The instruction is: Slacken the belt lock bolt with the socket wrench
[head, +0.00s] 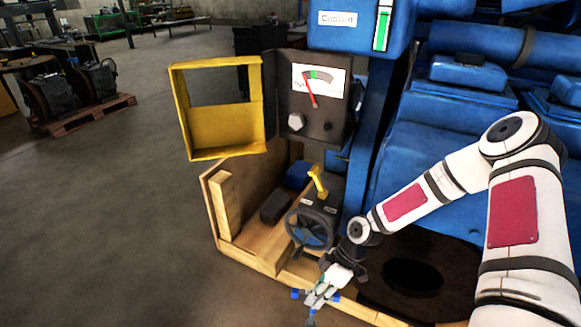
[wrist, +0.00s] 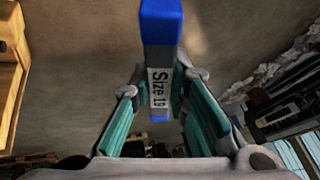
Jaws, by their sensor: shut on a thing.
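My gripper (head: 318,298) is low in the middle of the head view, in front of the wooden crate's front edge. Its teal-padded fingers (wrist: 160,108) are around a blue bar with a white "Size 19" label, taken to be the socket wrench (wrist: 161,30), in the wrist view. The wrench's far end runs out of the top of that view. In the head view only small blue bits of it show beside the fingers. The belt lock bolt cannot be made out for certain. A dark unit with a round wheel (head: 311,230) and yellow lever (head: 317,183) stands behind my gripper.
A wooden crate (head: 227,207) holds dark and blue blocks. Above it are an open yellow frame (head: 227,127) and a gauge box (head: 314,118). A blue coolant tank (head: 345,35) and blue engine (head: 415,135) stand at right.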

